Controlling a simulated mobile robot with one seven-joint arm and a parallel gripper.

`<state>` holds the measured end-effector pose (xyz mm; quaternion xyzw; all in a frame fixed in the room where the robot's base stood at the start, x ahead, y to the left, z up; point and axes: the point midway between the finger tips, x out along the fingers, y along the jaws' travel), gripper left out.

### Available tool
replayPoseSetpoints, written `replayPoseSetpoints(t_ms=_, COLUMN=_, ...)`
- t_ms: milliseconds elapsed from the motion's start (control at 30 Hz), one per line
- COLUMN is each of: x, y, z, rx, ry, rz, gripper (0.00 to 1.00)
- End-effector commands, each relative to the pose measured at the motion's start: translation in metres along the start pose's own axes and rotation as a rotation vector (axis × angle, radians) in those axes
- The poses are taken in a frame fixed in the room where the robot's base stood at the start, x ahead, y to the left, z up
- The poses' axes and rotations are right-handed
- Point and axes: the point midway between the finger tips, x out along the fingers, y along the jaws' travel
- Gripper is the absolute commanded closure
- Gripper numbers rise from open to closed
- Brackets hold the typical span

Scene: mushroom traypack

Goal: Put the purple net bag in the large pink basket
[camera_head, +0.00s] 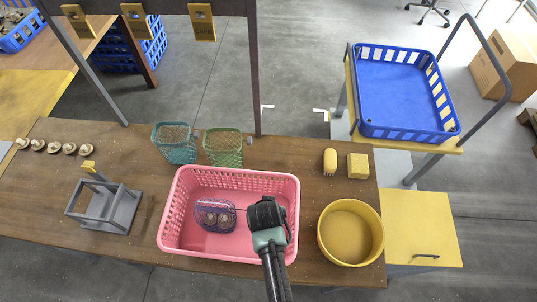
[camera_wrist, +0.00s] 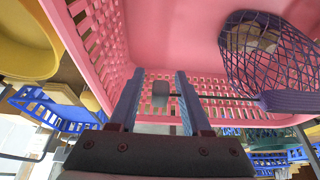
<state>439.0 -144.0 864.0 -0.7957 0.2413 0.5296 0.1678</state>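The purple net bag (camera_head: 215,215) lies inside the large pink basket (camera_head: 229,178), left of its middle, with mushrooms visible inside the net. My gripper (camera_head: 268,238) is over the right part of the basket, to the right of the bag. In the wrist view the bag (camera_wrist: 268,62) is at the upper right, outside my gripper (camera_wrist: 159,76). The fingers are apart. A small grey block (camera_wrist: 160,93) shows in the gap between them, with a thin dark line running from it toward the bag. I cannot tell whether either finger touches it. The basket (camera_wrist: 190,40) fills the upper wrist view.
A yellow round tub (camera_head: 350,232) stands right of the basket. Two green baskets (camera_head: 223,147) stand behind it. A grey stand (camera_head: 105,207) and several mushrooms (camera_head: 54,147) are at left. A blue crate (camera_head: 403,90) is beyond the table at right.

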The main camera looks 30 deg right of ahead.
Motion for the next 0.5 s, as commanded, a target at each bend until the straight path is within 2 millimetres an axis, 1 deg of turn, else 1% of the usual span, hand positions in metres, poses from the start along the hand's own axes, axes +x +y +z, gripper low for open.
replayPoseSetpoints(t_ms=200, x=-0.001, y=0.0, z=0.0, rx=0.0, ry=0.0, rz=0.0, gripper=0.52)
replayPoseSetpoints(t_ms=333, x=-0.006, y=0.0, z=-0.001, rx=0.0, ry=0.001, rz=0.0, gripper=0.52)
replayPoseSetpoints(t_ms=467, x=-0.022, y=0.0, z=-0.002, rx=0.0, ry=0.002, rz=-0.001, gripper=0.52)
replayPoseSetpoints(t_ms=500, x=-0.029, y=0.0, z=-0.001, rx=0.0, ry=0.002, rz=-0.001, gripper=0.52)
